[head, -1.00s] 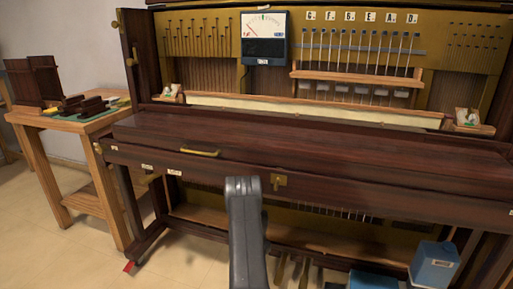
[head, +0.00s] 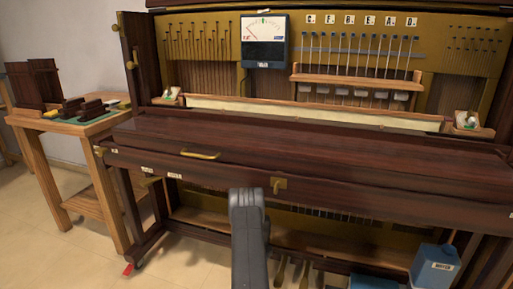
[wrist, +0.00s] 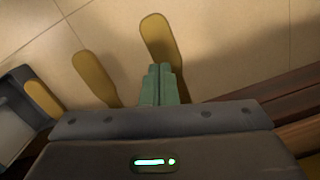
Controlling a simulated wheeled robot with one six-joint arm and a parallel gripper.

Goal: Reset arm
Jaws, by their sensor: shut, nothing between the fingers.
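My arm (head: 248,235) rises in front of the piano's lower middle in the head view. My gripper is not visible there. In the wrist view its green fingers (wrist: 162,84) are together with nothing between them. Beyond them, one brass pedal (wrist: 160,42) shows just above the fingertips, and two more pedals, one at the middle left (wrist: 95,76) and one at the far left (wrist: 43,98), show over the tiled floor. I cannot tell whether the fingers touch a pedal. The piano's long dark lid (head: 330,145) is closed over the keys.
A wooden side table (head: 75,122) with dark blocks stands at the left. A meter (head: 265,40) hangs on the upper piano. A blue container (head: 434,268) stands at the lower right. Dark wood (wrist: 300,85) lies close at the right in the wrist view. Tiled floor is open at the lower left.

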